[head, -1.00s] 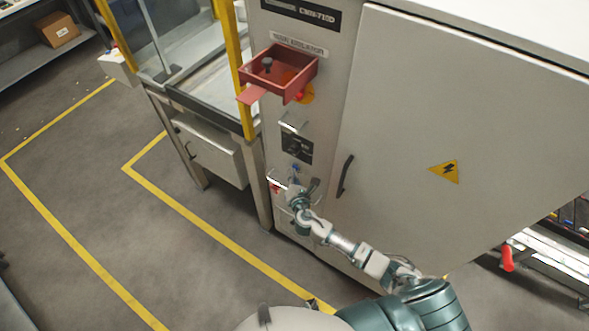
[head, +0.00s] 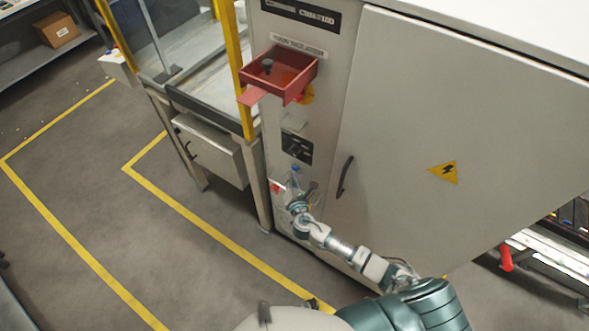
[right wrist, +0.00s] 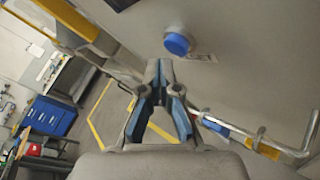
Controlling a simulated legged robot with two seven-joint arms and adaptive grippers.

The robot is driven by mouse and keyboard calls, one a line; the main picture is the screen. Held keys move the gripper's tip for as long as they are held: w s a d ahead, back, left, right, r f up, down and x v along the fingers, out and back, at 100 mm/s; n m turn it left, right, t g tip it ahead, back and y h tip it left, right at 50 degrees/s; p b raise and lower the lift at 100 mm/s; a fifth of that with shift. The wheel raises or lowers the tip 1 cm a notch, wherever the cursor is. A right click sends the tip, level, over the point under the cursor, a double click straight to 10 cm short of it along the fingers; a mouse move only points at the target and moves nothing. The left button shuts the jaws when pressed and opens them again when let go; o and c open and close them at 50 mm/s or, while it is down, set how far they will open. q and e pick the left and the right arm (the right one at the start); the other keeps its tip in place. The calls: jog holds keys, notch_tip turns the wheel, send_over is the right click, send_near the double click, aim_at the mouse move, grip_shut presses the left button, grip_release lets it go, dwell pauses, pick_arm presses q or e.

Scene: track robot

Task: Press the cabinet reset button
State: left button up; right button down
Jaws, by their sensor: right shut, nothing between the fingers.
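The cabinet (head: 460,120) is a large light grey box with a control column on its left side. A blue reset button (head: 295,169) sits low on that column, just above my right gripper (head: 293,187). In the right wrist view the round blue button (right wrist: 177,44) stands out from the grey panel. It is just above and right of the fingertips of my right gripper (right wrist: 158,64). The fingertips are together with nothing between them. A gap seems to show between tips and button; contact cannot be made out. My left gripper is out of view.
A red open box (head: 278,75) juts from the column above the button. The cabinet door has a dark handle (head: 345,177) to the right. A metal rail (right wrist: 265,140) shows right of the gripper in the wrist view. Yellow-lined floor (head: 90,190) is clear.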

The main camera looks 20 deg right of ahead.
jog(key=shift+a, duration=0.1)
jog(key=s+a, duration=0.1)
jog(key=a, duration=0.1)
jog(key=s+a, duration=0.2)
jog(key=shift+s+p, duration=0.1)
jog(key=shift+p, duration=0.25)
dwell(0.8)
jog(key=s+d+f+m+g, duration=0.35)
jog(key=s+f, duration=0.25)
jog(key=f, duration=0.5)
jog(key=s+d+f+m+g, duration=0.2)
jog(key=s+f+m+g, duration=0.3)
jog(key=f, duration=0.6)
jog(key=s+d+f+m+g, duration=0.1)
jog(key=s+d+f+m, duration=0.15)
jog(key=s+f, duration=0.7)
jog(key=s+f+m+g, duration=0.2)
jog(key=s+f+m, duration=0.2)
jog(key=s, duration=0.6)
jog(key=s+d+f+m+g+y, duration=0.1)
jog(key=s+f+m, duration=0.4)
jog(key=s, duration=0.5)
jog(key=s+f+m+g+y, duration=0.1)
jog(key=s+f+m, duration=0.3)
jog(key=s, duration=0.6)
jog(key=shift+s+d+f+m+g, duration=0.35)
jog(key=shift+f+g, duration=0.2)
jog(key=shift+g, duration=0.3)
jog(key=shift+w, duration=0.1)
